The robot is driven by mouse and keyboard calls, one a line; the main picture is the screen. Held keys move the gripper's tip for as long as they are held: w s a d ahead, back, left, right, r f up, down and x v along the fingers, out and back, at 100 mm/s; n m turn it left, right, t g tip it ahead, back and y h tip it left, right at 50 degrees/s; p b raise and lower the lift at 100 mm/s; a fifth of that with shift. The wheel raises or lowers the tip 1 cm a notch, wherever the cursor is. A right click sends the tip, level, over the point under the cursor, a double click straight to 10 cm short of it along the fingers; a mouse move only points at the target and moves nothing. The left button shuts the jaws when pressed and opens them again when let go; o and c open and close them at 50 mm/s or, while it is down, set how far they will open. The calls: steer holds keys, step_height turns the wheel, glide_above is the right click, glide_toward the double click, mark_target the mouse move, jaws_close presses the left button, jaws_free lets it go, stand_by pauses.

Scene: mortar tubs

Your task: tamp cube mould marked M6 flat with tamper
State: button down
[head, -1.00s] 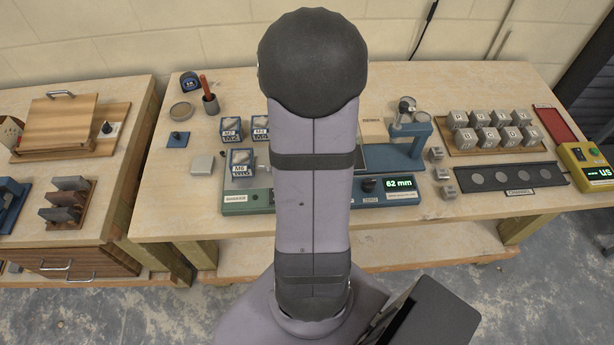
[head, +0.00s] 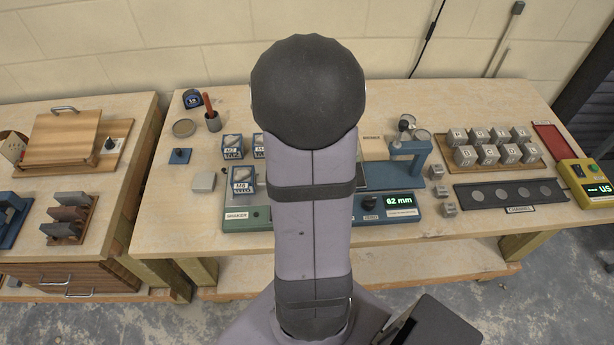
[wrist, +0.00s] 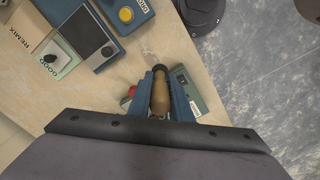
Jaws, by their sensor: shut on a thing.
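My gripper (wrist: 160,95) shows in the wrist view with blue fingers shut on the tamper (wrist: 160,98), which has a brown wooden handle. In the head view my gripper and the tamper are hidden behind my own arm.
A 62 mm display unit (head: 401,202) and a blue stand (head: 408,165) are right of my arm. A tray of grey cubes (head: 535,163) and a dark strip with discs (head: 477,196) lie farther right. The bench's front left is clear.

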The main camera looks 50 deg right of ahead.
steer(key=w+a+r+p, duration=0.2)
steer(key=w+r, duration=0.1)
steer(key=w, duration=0.5)
steer(key=w+a+r+p, duration=0.2)
steer(key=w+r, duration=0.1)
steer(key=w, duration=0.6)
steer(key=shift+a+m+p, duration=0.3)
steer(key=shift+m+p, duration=0.05)
steer(key=shift+m, duration=0.05)
steer(key=shift+f, duration=0.1)
steer(key=shift+f+b, duration=2.3)
steer(key=shift+f, duration=0.2)
steer(key=shift+s, duration=0.1)
steer(key=shift+s+f+b, duration=0.1)
steer(key=shift+f+b, duration=0.2)
steer(key=shift+f, duration=0.55)
